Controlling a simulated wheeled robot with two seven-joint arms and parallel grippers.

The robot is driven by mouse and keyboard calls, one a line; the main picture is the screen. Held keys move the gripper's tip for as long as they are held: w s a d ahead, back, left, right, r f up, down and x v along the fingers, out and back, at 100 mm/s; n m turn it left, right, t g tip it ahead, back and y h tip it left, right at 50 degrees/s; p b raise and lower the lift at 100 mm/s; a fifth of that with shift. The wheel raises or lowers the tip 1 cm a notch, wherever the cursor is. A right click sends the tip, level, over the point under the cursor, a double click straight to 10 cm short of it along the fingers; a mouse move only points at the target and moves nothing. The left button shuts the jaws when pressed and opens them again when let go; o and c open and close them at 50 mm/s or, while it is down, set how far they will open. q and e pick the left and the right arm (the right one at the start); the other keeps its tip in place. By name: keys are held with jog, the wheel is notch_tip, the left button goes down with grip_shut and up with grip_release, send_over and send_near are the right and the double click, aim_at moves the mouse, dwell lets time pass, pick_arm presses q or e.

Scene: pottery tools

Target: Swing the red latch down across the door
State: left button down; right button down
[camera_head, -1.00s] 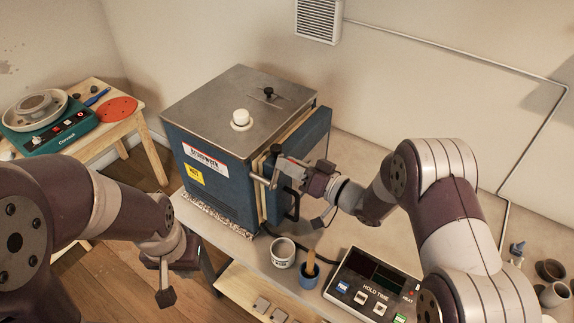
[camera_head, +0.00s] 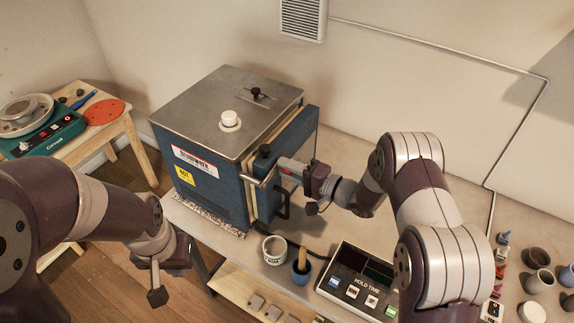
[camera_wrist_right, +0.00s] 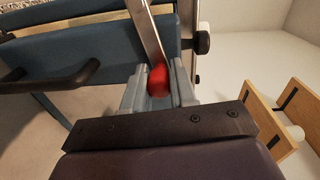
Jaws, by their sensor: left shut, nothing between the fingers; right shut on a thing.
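The blue kiln (camera_head: 210,180) with a steel top stands at the middle of the head view. Its blue door (camera_head: 309,126) is on the right-facing side, with a pale lining edge showing. The latch is a metal bar (camera_wrist_right: 147,32) with a red knob (camera_wrist_right: 158,79) at its end. My right gripper (camera_wrist_right: 158,88) is shut on the red knob, one finger on either side of it.
A black door handle (camera_head: 284,206) is just below my right gripper. A white cup (camera_head: 274,250), a blue cup with a wooden tool (camera_head: 301,270) and a control box (camera_head: 360,280) stand in front. A side table (camera_head: 105,135) is at the left.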

jog(key=shift+w+d+f+m, duration=0.1)
jog(key=shift+f+m, duration=0.2)
jog(key=shift+m, duration=0.35)
jog(key=shift+w+f+m, duration=0.1)
jog(key=shift+f+m, duration=0.2)
jog(key=shift+m, duration=0.35)
jog(key=shift+s+f, duration=0.1)
jog(key=shift+f, duration=0.05)
jog(key=c, duration=1.1)
grip_release()
jog(key=shift+o, duration=0.9)
jog(key=shift+d, duration=0.1)
jog(key=b+v, duration=0.4)
jog(key=v, duration=0.8)
jog(key=shift+s+d, duration=0.2)
jog(key=shift+d, duration=0.1)
jog(key=shift+f, duration=0.1)
